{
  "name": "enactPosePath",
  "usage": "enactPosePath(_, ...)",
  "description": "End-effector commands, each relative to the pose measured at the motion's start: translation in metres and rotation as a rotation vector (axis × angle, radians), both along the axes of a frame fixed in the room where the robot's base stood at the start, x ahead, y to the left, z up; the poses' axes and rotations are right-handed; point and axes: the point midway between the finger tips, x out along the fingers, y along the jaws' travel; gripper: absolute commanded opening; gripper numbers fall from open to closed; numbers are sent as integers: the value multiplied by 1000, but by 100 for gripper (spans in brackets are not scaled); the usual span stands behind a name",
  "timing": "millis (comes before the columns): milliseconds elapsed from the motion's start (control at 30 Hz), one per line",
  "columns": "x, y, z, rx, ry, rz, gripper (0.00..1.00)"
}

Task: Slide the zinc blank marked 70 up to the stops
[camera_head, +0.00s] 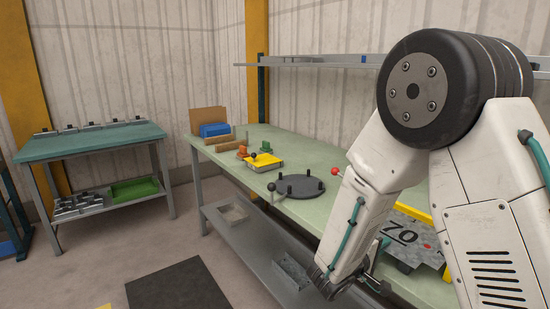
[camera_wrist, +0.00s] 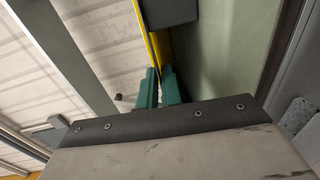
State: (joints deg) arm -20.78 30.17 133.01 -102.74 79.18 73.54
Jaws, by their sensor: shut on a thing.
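The zinc blank marked 70 (camera_head: 404,236) is a speckled grey sheet with a black number and a red dot. It lies at the right end of the green bench, partly hidden by my arm. My gripper (camera_wrist: 160,90) shows in the wrist view as two teal fingers, closed up on a thin edge. That edge appears to be the blank's, though it is hard to make out there. In the head view the fingers (camera_head: 379,246) are partly hidden at the blank's left edge. A yellow bar (camera_head: 412,213) runs along the blank's far side. I cannot clearly make out the stops.
The green bench (camera_head: 315,152) also carries a dark round plate with pegs (camera_head: 300,186), a yellow block (camera_head: 263,163) and a blue box (camera_head: 215,130). A teal-topped table (camera_head: 90,142) stands at left. A dark mat (camera_head: 178,288) lies on the open floor.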

Motion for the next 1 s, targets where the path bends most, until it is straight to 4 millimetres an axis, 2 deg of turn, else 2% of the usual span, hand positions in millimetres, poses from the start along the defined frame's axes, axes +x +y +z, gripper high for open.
enactPosePath(133,-5,-3,-5,5,13,-5,0)
enactPosePath(233,-5,-3,-5,4,13,-5,28)
enactPosePath(267,-5,-3,-4,4,11,-4,32)
enactPosePath(633,-7,5,-1,3,6,0,32)
enactPosePath(1000,-42,52,6,3,7,0,32)
